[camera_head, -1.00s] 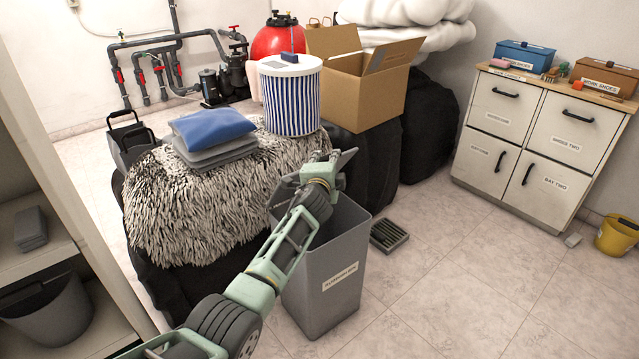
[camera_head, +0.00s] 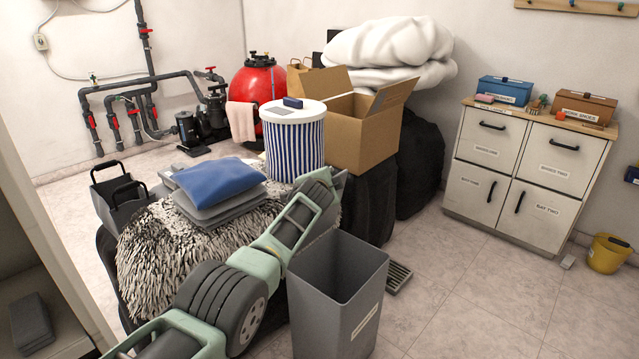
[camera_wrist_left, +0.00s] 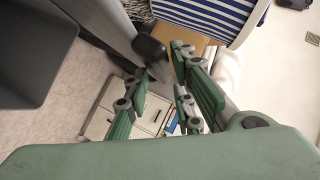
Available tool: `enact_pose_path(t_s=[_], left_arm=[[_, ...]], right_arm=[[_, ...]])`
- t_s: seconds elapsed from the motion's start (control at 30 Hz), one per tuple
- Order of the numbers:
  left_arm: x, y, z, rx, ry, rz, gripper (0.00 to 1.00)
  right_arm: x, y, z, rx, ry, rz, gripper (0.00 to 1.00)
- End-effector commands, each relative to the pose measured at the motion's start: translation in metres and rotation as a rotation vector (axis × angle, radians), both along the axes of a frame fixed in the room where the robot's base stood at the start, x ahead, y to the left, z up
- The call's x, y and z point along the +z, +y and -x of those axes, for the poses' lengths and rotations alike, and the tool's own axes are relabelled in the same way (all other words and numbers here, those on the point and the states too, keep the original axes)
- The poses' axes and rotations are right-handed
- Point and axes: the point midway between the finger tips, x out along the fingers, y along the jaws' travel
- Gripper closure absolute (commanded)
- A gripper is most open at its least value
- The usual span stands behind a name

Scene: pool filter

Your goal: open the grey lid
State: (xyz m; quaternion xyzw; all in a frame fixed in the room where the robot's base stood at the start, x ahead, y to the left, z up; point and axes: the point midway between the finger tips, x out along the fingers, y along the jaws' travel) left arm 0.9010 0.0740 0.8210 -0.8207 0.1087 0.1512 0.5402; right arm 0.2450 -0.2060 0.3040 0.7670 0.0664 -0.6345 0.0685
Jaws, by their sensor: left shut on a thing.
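The grey bin (camera_head: 338,290) stands on the floor at the lower middle of the head view, its mouth uncovered. The grey lid (camera_head: 341,184) is raised at the back of the bin, mostly hidden behind my left arm. In the left wrist view the lid appears to be the grey strip (camera_wrist_left: 112,27) running to the fingers. My left gripper (camera_wrist_left: 160,68) is shut on the lid near its edge; the exact contact is hard to see. In the head view its fingers are hidden behind the wrist. My right gripper is not in view.
A shaggy mound (camera_head: 150,250) carries a blue cushion (camera_head: 215,185) and a striped filter cartridge (camera_head: 294,145), close behind the arm. A cardboard box (camera_head: 355,135) stands behind. A cabinet (camera_head: 525,170) is at the right. Floor right of the bin (camera_head: 470,290) is clear.

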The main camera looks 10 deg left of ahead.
Motion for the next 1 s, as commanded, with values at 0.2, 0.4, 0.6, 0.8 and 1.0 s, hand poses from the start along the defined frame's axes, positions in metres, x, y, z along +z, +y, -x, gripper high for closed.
enact_pose_path(t_s=[0.2,0.4,0.6,0.8,1.0], left_arm=[[-0.0054,0.0036,0.0008,0.005,0.009,-0.006,1.00],[-0.0057,0.0037,0.0009,0.005,0.009,-0.006,0.70],[-0.0034,0.0020,0.0006,0.003,0.005,-0.004,0.66],[-0.0022,0.0005,0.0006,0.001,0.003,-0.004,0.66],[-0.0006,-0.0040,0.0047,-0.002,0.000,-0.002,0.66]], right_arm=[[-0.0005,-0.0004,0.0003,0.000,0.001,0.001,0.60],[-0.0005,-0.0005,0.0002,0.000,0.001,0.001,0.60],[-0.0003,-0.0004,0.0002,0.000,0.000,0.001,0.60],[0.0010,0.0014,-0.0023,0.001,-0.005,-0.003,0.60],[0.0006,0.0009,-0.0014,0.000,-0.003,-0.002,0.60]])
